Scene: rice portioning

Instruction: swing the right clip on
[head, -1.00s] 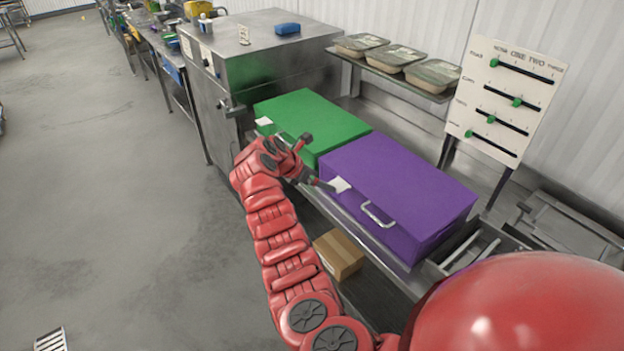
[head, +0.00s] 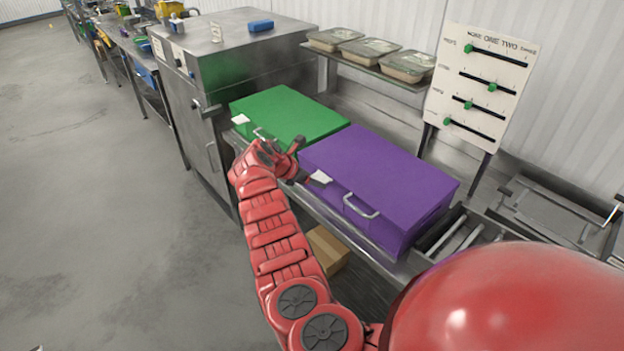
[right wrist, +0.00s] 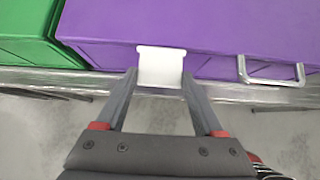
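The purple box (head: 385,178) lies lid up on the metal line, with a silver handle (head: 361,208) on its front. A white clip (head: 321,178) sits at its front edge, near the left corner. In the right wrist view the white clip (right wrist: 161,66) lies between the fingertips of my right gripper (right wrist: 160,80). The fingers are apart, one on each side of the clip; I cannot tell whether they touch it. In the head view my right gripper (head: 303,178) is at the purple box's front left corner. My left gripper is not in view.
A green box (head: 290,115) with a white clip (head: 240,119) lies left of the purple box. A metal cabinet (head: 185,125) stands behind it. Several filled trays (head: 405,66) are on a shelf, and a slider panel (head: 482,85) stands at the right.

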